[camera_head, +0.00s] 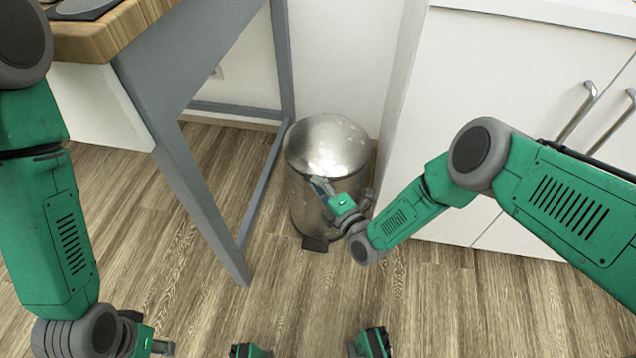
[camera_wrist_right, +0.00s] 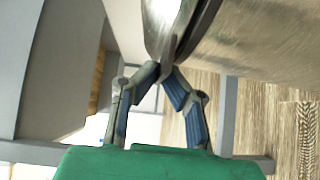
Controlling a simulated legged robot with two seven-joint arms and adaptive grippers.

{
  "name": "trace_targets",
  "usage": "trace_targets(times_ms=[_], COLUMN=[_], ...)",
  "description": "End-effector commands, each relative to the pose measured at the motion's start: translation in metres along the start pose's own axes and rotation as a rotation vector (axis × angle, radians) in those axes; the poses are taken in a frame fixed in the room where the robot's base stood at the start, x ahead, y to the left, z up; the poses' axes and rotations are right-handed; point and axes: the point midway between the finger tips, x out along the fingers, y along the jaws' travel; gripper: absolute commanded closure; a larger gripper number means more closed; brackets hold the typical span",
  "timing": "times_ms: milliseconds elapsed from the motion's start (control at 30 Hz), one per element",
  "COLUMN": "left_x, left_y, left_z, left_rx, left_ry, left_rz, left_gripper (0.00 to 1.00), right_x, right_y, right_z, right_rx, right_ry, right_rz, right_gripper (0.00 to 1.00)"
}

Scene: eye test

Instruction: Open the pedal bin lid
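The pedal bin (camera_head: 303,205) is a round, brushed-metal bin standing on the floor. Its domed shiny lid (camera_head: 325,143) looks down on the body in the head view. A dark pedal (camera_head: 315,243) shows at its base. My right gripper (camera_head: 319,187) is at the near edge of the lid. In the right wrist view its fingertips (camera_wrist_right: 163,72) come together right at the rim of the lid (camera_wrist_right: 163,25); I see nothing clearly pinched between them. Contact with the rim is hard to judge. My left gripper (camera_head: 155,347) is low at the left, partly cut off, away from the bin.
A grey-legged table (camera_head: 185,150) with a wooden top stands left of the bin. A white cabinet (camera_head: 500,110) with metal handles stands close on its right. A white wall is behind. The wooden floor (camera_head: 300,290) in front is clear.

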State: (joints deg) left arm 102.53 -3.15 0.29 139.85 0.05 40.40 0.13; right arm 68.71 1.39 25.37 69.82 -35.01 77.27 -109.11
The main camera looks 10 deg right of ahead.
Motion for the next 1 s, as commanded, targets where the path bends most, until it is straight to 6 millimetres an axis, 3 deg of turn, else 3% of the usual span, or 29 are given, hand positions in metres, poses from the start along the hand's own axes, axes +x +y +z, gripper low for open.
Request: trace_targets(times_ms=[267, 700, 1000], left_x=[-0.026, -0.099, -0.120], left_y=[0.000, -0.001, -0.001], left_z=[-0.001, -0.005, -0.006], left_rx=[-0.001, 0.000, 0.000], left_ry=[0.000, 0.000, 0.000], left_rz=[0.000, 0.000, 0.000], left_gripper=[0.60, 0.60, 0.60], right_x=[0.001, 0.013, 0.026], right_y=[0.025, 0.101, 0.136], right_z=[0.004, 0.017, 0.030], right_rx=[0.044, 0.234, 0.326], right_ry=[-0.007, -0.008, -0.008], right_rz=[-0.042, -0.233, -0.324], right_gripper=[1.00, 1.00, 1.00])
